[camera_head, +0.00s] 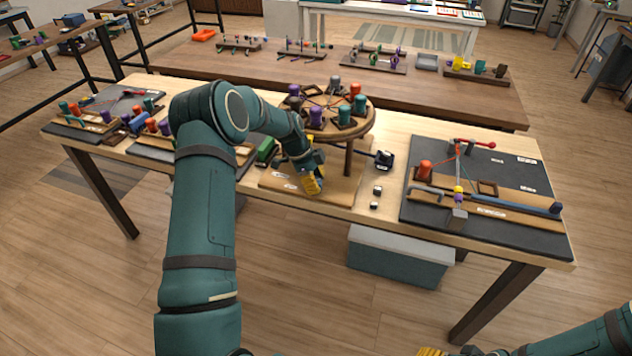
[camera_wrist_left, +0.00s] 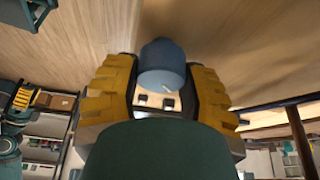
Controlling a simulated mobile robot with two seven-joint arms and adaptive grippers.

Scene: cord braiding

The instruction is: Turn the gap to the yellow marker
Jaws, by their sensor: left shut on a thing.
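The round wooden braiding disk (camera_head: 372,121) stands on a post over a wooden base board (camera_head: 345,188), with purple, grey, orange and teal bobbins around its rim. The left front of the rim is partly covered by my left arm. My left gripper (camera_head: 313,184) is low in front of the disk, above the base board. In the left wrist view its yellow fingers (camera_wrist_left: 163,88) are shut around a blue-grey cylindrical piece (camera_wrist_left: 162,62). I cannot make out a yellow marker. My right gripper (camera_head: 432,352) shows only as a yellow edge at the bottom.
A dark mat (camera_head: 420,150) with a wooden fixture and an orange bobbin lies to the right. A dark block with a rod (camera_head: 384,159) and two small blocks (camera_head: 376,197) stand right of the base board. More bobbin racks (camera_head: 85,120) are on the left.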

